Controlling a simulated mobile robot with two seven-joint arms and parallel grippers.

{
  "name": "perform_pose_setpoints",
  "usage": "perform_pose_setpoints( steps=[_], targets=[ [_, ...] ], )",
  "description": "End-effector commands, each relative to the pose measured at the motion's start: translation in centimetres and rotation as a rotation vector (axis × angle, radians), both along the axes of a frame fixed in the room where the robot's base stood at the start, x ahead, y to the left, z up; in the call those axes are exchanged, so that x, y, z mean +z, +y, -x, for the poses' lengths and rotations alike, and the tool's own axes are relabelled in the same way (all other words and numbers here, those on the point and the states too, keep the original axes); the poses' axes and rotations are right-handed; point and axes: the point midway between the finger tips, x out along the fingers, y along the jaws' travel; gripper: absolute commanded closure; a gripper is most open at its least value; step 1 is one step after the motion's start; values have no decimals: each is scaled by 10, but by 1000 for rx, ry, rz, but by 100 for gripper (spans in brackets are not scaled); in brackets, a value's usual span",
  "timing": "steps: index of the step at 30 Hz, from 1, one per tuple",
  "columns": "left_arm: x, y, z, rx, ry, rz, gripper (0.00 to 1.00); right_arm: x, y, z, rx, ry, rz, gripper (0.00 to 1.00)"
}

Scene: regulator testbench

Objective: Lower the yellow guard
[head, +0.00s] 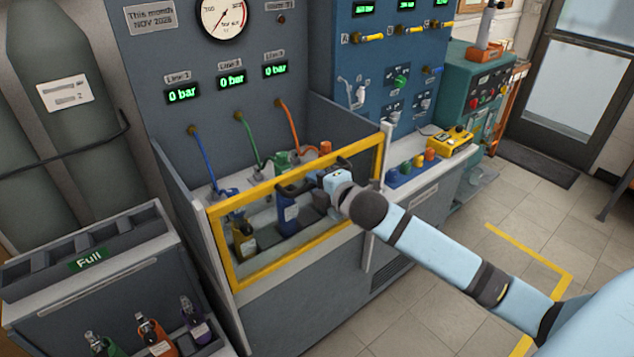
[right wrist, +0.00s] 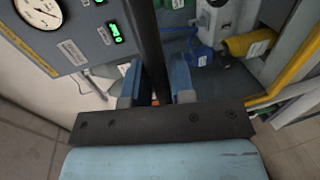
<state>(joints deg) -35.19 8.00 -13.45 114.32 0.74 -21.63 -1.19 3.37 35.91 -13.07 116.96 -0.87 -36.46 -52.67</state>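The yellow guard (head: 296,261) is a yellow frame with a clear pane, standing roughly upright along the front of the test bench. Part of its frame also shows in the right wrist view (right wrist: 293,65). A black handle (head: 291,190) sits at its upper edge. My right gripper (head: 322,179) is at this handle. In the right wrist view, the black handle bar (right wrist: 150,45) runs between the two blue fingers of my right gripper (right wrist: 157,85), which lie close on both sides of it. My left gripper is not in view.
Blue, green and orange hoses (head: 291,128) drop into the bench behind the guard. A rack marked Full (head: 88,259) stands at the left. A yellow control box (head: 450,141) and coloured caps (head: 405,167) lie right of the guard. The floor in front is clear.

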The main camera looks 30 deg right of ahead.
Motion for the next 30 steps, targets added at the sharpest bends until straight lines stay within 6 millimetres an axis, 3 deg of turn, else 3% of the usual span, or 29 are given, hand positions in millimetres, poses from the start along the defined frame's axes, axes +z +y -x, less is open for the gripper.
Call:
perform_pose_setpoints(
  steps=[1, 3, 10, 14, 20, 30],
  targets=[
    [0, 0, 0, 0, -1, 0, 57, 0, 0, 0, 0, 0, 0, 89],
    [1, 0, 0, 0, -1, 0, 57, 0, 0, 0, 0, 0, 0, 100],
    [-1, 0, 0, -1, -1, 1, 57, -3, 0, 0, 0, 1, 0, 100],
    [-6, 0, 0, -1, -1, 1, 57, -16, 0, 1, 0, 2, 0, 100],
    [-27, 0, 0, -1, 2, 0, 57, -62, 1, 1, 1, 6, -2, 100],
    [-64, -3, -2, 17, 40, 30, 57, -177, 1, 1, 0, 6, -1, 100]
  ],
)
